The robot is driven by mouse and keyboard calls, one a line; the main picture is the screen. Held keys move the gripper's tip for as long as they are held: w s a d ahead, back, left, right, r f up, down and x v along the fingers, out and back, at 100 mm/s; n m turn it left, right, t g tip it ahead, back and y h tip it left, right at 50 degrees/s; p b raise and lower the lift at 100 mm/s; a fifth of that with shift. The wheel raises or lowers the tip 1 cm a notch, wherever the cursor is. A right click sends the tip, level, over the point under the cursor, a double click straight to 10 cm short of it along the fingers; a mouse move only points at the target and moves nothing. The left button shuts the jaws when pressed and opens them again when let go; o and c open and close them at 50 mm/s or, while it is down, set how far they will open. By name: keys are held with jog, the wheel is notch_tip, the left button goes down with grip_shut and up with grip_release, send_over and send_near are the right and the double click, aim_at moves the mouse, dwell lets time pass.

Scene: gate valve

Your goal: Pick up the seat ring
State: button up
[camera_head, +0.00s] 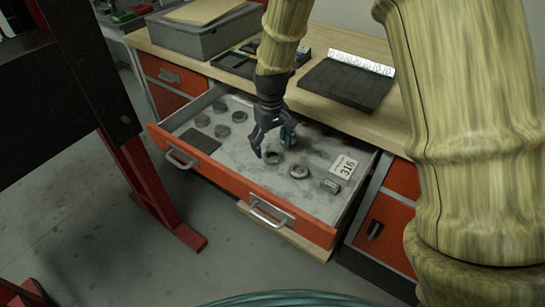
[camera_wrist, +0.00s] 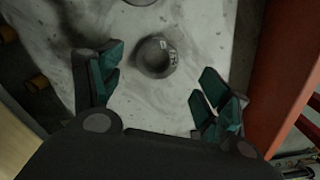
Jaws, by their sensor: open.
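A small dark grey ring (camera_head: 273,157), which looks like the seat ring, lies flat on the pale floor of the open drawer (camera_head: 240,192). In the wrist view the ring (camera_wrist: 156,71) shows a dark centre and a small light marking on its right side. My gripper (camera_head: 273,148) points down into the drawer, above and close to the ring. No part of the ring is hidden in the wrist view.
A round metal piece (camera_head: 299,172), a small block (camera_head: 332,186) and a "316" card (camera_head: 347,167) lie to the ring's right. Several dark discs (camera_head: 222,131) and a dark square (camera_head: 199,141) lie left. The drawer's orange front (camera_head: 301,221) and the worktop (camera_head: 345,117) bound the space.

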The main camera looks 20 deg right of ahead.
aim_at(272, 155)
jog(key=shift+w+d+f+p, duration=0.1)
jog(key=shift+f+p, duration=0.1)
jog(key=shift+f, duration=0.95)
jog(key=shift+d+f+p, duration=0.1)
jog(key=shift+f+p, duration=0.05)
jog(key=shift+f, duration=1)
jog(key=shift+c, duration=0.2)
jog(key=c, duration=1.2)
jog(key=shift+r, duration=0.1)
